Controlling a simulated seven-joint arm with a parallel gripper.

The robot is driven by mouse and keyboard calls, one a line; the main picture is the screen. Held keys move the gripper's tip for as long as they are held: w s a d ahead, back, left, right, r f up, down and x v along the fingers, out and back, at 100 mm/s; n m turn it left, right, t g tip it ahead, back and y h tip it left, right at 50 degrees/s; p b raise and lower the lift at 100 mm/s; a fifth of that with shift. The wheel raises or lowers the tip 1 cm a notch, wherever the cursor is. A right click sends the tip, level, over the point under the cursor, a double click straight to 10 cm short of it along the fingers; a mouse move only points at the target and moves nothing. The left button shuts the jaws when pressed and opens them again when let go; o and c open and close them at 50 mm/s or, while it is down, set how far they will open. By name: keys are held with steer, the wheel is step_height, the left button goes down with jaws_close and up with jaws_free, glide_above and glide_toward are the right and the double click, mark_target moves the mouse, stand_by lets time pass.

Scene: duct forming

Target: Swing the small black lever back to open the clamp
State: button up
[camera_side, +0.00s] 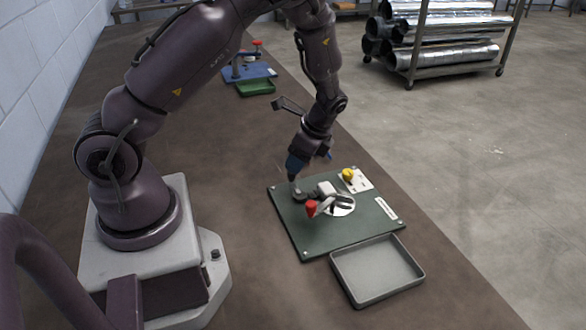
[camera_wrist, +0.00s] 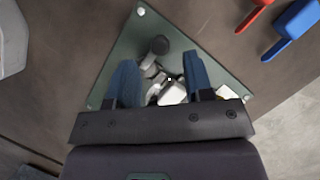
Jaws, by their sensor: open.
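The clamp sits on a green plate (camera_side: 300,235) on the brown table. Its small black lever (camera_side: 300,196) has a dark round end, which also shows in the wrist view (camera_wrist: 158,46). A red-tipped handle (camera_side: 311,208), a light block (camera_side: 325,188) and a pale disc (camera_side: 343,207) are beside it. My gripper (camera_side: 293,178) points down just above the lever at the plate's far left part. In the wrist view my blue fingers (camera_wrist: 160,75) are apart with nothing held between them; the lever's dark end shows between and beyond them. I cannot tell whether they touch it.
A yellow knob (camera_side: 348,174) on a white plate stands at the plate's far right. A grey tray (camera_side: 378,270) lies at the near edge. A green tray (camera_side: 255,88) and blue fixture (camera_side: 247,72) are further back. Red (camera_wrist: 254,16) and blue (camera_wrist: 290,30) handles show top right.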

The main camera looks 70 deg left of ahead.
steer(key=shift+x, duration=2.05)
jaws_close()
